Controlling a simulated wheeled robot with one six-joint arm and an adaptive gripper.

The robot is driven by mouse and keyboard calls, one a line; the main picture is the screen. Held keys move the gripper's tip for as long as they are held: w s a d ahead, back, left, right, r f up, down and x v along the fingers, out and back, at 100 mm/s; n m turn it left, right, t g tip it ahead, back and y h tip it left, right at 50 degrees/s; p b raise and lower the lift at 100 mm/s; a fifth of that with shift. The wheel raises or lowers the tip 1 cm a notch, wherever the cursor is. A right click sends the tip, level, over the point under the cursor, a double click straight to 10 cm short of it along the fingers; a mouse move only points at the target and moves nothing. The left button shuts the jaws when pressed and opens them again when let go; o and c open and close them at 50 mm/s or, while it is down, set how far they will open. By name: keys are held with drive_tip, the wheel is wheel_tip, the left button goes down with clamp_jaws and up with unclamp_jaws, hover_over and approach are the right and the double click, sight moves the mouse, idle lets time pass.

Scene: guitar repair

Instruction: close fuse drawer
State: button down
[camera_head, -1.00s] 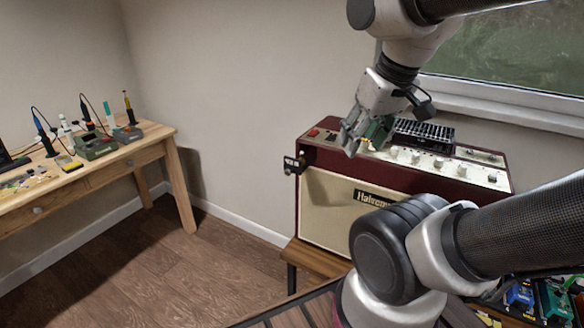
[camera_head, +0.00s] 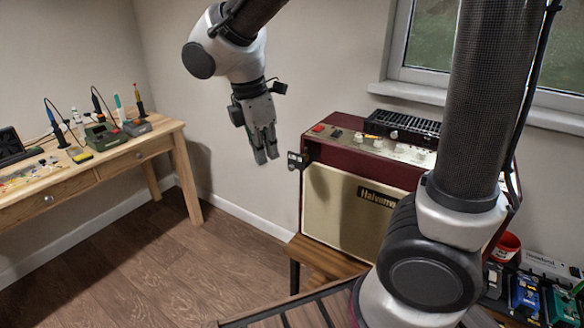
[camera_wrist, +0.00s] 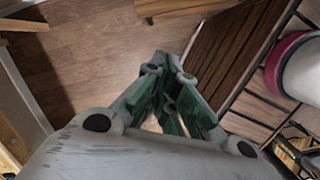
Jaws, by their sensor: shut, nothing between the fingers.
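The amplifier (camera_head: 350,200) is dark red with a cream front and stands on a wooden bench. In the wrist view my gripper's green-padded fingers (camera_wrist: 172,115) converge over the floor and bench; the fitting does not show there.
A wooden workbench (camera_head: 120,160) with soldering tools stands at the left. Several pedals and a red cup (camera_head: 505,246) are at the lower right. A window (camera_head: 440,50) is behind the amplifier. Open floor (camera_head: 150,260) lies between workbench and amplifier.

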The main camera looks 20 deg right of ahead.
sight(302, 152)
drive_tip(key=w+d+f+n, duration=0.5)
drive_tip(key=f, duration=0.3)
drive_tip(key=shift+w+d+f+n+t, duration=0.2)
drive_tip(key=shift+d+f+n+t, duration=0.05)
drive_tip(key=shift+f+n+t, duration=0.1)
idle(0.4)
drive_tip(key=w+d, duration=0.3)
drive_tip(key=d, duration=0.2)
drive_tip(key=w+d, duration=0.2)
drive_tip(key=shift+w+d, duration=0.35)
drive_tip(key=shift+d, duration=0.05)
